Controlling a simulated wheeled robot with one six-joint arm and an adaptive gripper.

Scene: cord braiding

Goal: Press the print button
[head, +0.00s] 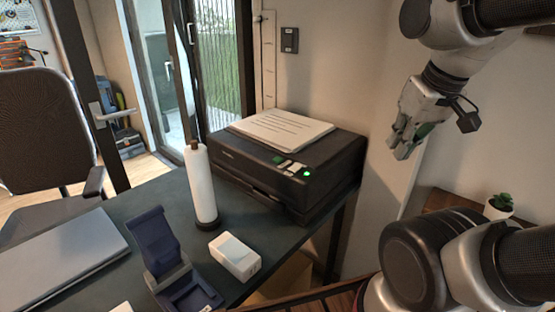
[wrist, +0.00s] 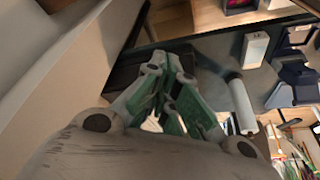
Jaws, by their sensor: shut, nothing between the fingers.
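A black printer (head: 330,170) stands on the dark desk, with printed sheets (head: 280,130) lying on its top. Its small control panel is at the front right corner, with a lit green button (head: 306,174) and pale keys beside it. I cannot read any label on them. My gripper (head: 400,146) is shut and empty, in the air to the right of the printer and apart from it. In the wrist view my gripper (wrist: 170,68) has its green-padded fingers together. They and the hand hide much of the printer there, and the button cannot be made out.
On the desk (head: 140,215) are a white cylinder on a dark base (head: 200,188), a white box (head: 235,256), a blue stand (head: 160,250) and a closed laptop (head: 60,258). A potted plant (head: 498,206) stands at right. The wall is close behind the printer.

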